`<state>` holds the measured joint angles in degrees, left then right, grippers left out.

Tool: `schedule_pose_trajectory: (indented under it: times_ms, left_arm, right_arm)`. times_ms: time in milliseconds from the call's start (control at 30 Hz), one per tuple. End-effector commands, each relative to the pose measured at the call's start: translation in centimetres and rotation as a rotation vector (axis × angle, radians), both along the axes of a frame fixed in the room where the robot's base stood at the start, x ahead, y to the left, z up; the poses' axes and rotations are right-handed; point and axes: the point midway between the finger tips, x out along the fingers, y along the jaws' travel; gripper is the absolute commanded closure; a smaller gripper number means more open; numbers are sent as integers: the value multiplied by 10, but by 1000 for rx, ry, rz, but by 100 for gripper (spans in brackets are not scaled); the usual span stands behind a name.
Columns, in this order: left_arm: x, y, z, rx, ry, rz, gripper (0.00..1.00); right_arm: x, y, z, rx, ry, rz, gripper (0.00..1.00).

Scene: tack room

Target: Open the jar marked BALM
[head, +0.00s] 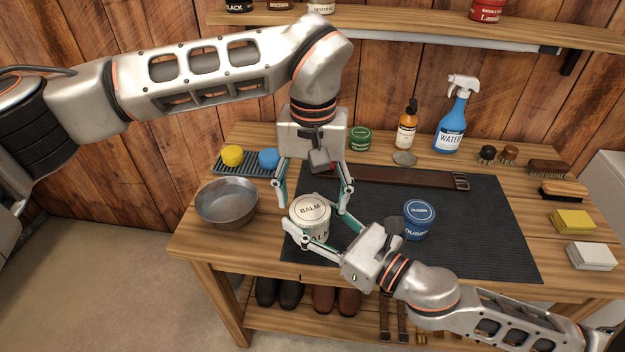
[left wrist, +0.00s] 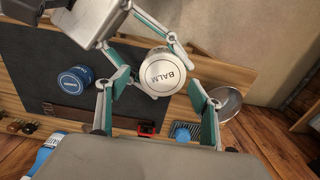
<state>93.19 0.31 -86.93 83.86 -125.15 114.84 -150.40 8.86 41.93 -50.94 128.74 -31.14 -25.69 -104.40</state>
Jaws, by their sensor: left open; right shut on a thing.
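The white jar marked BALM (head: 311,212) stands upright at the left edge of the dark mat with its pale lid on. My right gripper (head: 308,242) is shut on the jar's body from the front. My left gripper (head: 314,204) points down from above, its open fingers on either side of the lid and apart from it. In the left wrist view the lid (left wrist: 162,74) shows between and beyond the open fingers (left wrist: 160,100) of my left gripper. Part of the jar's body is hidden by my right gripper's fingers.
A blue jar (head: 419,219) stands on the dark mat (head: 480,240), right of the BALM jar. A metal bowl (head: 227,203) is to the left. A brown strap (head: 400,177), a green tin (head: 360,139), bottles and brushes lie or stand behind and to the right.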

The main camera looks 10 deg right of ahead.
Motion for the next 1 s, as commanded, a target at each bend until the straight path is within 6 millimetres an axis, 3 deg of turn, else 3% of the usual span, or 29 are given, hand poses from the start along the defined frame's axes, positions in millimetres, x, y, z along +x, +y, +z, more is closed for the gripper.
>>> schedule_pose_trajectory:
  times_ms: [400, 433, 567, 600, 833, 1000]
  left_arm:
    - [0, 0, -10, -1, 0, 0, 34]
    - [0, 0, -10, -1, -1, 0, 37]
    - [0, 0, -10, -1, 0, 0, 71]
    - [-1, -1, -10, -2, 1, -1, 74]
    - [-1, -2, -10, -3, 1, 51, 74]
    - [-1, -3, -9, -3, 1, 292, 74]
  right_arm:
    - [0, 0, 1, 1, -2, 0, 100]
    - [0, 0, 1, 1, -2, 0, 100]
    - [0, 0, 1, 1, -2, 1, 100]
    - [0, 1, 1, 2, -2, 1, 100]
    - [-1, 2, 2, 4, -2, 4, 100]
    - [-1, 2, 3, 6, -3, 6, 100]
